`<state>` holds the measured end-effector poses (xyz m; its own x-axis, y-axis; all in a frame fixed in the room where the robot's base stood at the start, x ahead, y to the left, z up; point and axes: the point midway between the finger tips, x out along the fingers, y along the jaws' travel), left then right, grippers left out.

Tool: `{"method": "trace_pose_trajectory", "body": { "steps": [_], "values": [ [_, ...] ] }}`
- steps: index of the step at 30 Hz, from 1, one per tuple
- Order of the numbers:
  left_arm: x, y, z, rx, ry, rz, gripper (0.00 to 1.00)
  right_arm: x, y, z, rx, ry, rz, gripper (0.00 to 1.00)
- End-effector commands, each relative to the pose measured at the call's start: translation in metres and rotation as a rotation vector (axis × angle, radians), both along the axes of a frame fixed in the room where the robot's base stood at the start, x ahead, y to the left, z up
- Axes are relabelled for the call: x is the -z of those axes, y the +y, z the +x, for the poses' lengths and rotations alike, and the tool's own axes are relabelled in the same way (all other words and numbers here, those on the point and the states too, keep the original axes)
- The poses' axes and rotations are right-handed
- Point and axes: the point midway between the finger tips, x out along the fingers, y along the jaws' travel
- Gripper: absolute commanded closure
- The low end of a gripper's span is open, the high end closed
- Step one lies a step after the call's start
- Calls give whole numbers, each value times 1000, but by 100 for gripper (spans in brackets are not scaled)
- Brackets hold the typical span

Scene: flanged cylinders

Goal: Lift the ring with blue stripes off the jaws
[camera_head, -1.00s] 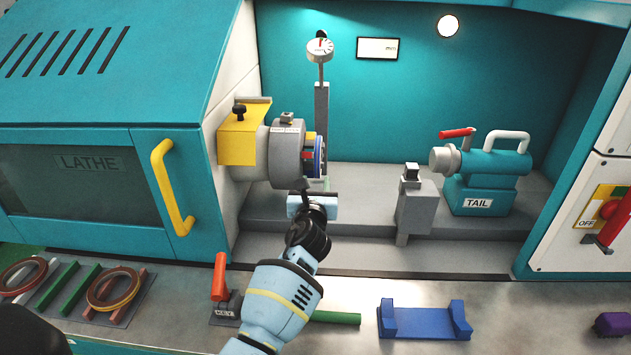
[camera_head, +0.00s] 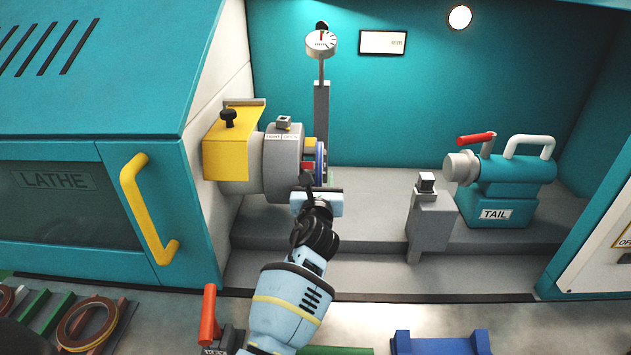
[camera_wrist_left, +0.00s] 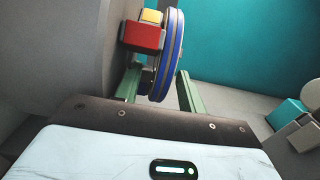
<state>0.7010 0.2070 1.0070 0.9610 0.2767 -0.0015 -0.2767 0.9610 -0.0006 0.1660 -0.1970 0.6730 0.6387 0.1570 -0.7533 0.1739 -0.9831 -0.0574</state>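The ring with blue stripes (camera_head: 320,162) stands upright on the jaws (camera_head: 309,150) at the right face of the grey chuck (camera_head: 284,160). In the left wrist view the ring (camera_wrist_left: 174,55) shows edge-on beside a red block and a yellow block of the jaws (camera_wrist_left: 143,36). My left gripper (camera_head: 317,188) is just below the ring. In the wrist view its green fingers (camera_wrist_left: 158,76) are apart, one on each side of the ring's lower edge, and a gap shows at the left finger. My arm hides part of the chuck's underside. My right gripper is not seen.
A dial gauge (camera_head: 321,42) on a post rises behind the ring. A grey tool post (camera_head: 430,222) and the teal tailstock (camera_head: 497,190) stand to the right. A yellow door handle (camera_head: 146,210), a red lever (camera_head: 209,315) and a blue cradle (camera_head: 440,344) are nearer me.

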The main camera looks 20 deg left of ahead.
Motion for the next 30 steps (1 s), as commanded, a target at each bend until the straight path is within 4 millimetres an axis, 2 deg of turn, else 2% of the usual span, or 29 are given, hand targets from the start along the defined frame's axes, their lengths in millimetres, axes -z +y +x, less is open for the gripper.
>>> {"method": "trace_pose_trajectory", "body": {
  "steps": [13, 22, 30],
  "values": [
    [-1, -2, 0, 0, -1, 0, 60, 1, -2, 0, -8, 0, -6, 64],
    [0, -2, 0, 0, 0, 0, 99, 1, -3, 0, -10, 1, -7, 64],
    [-4, -2, 1, 1, -7, 2, 100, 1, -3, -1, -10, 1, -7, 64]
  ]
}}
